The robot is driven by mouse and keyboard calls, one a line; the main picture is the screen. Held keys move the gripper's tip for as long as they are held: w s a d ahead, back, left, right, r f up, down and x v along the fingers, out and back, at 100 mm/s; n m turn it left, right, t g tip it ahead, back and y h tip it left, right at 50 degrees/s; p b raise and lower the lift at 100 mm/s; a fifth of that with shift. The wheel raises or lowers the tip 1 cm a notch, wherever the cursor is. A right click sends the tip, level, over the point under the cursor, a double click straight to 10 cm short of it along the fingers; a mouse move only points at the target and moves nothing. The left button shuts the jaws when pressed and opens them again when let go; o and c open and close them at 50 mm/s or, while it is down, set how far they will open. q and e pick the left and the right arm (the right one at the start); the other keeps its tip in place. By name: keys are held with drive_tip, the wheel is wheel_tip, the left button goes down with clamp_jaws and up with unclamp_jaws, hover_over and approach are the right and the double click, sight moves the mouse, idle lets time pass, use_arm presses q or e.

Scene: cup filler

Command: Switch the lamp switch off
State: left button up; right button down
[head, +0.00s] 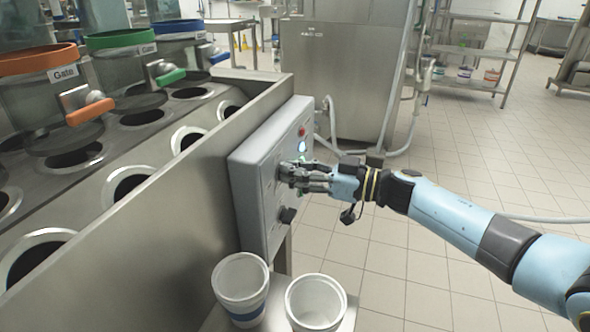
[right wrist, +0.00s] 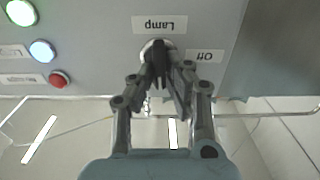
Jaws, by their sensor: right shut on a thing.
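The lamp switch (right wrist: 158,47) is a dark rotary knob on a light ring, set in the face of a grey control box (head: 245,170). The right wrist view shows it upside down, with a "Lamp" label (right wrist: 160,24) just above it in the picture and an "Off" label (right wrist: 205,56) to its right. My right gripper (right wrist: 161,78) is shut on the knob. In the head view the right gripper (head: 289,177) touches the box face and hides most of the knob. I cannot tell which way the knob points. My left gripper is not in view.
The box also carries a green light (right wrist: 21,12), a bluish-white light (right wrist: 42,50), a red button (right wrist: 59,79) and another dark knob (head: 288,215). Two white cups (head: 316,303) (head: 240,275) stand below it.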

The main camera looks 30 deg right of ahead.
drive_tip(key=n, duration=0.8)
drive_tip(key=shift+s+a+f+b, duration=0.25)
drive_tip(key=shift+s+b, duration=0.05)
drive_tip(key=shift+b, duration=0.1)
drive_tip(key=n, duration=0.1)
drive_tip(key=n+b, duration=0.1)
drive_tip(key=n, duration=0.2)
drive_tip(key=shift+s+a+f+n+b, duration=0.1)
drive_tip(key=shift+f+n+b, duration=0.15)
drive_tip(key=shift+n+b, duration=0.1)
drive_tip(key=n+b, duration=0.1)
drive_tip(key=n, duration=0.1)
drive_tip(key=n+b, duration=0.1)
drive_tip(key=n, duration=0.1)
drive_tip(key=shift+f+n, duration=0.2)
drive_tip(key=shift+n, duration=0.15)
drive_tip(key=c, duration=1.4)
unclamp_jaws()
drive_tip(key=shift+o, duration=0.2)
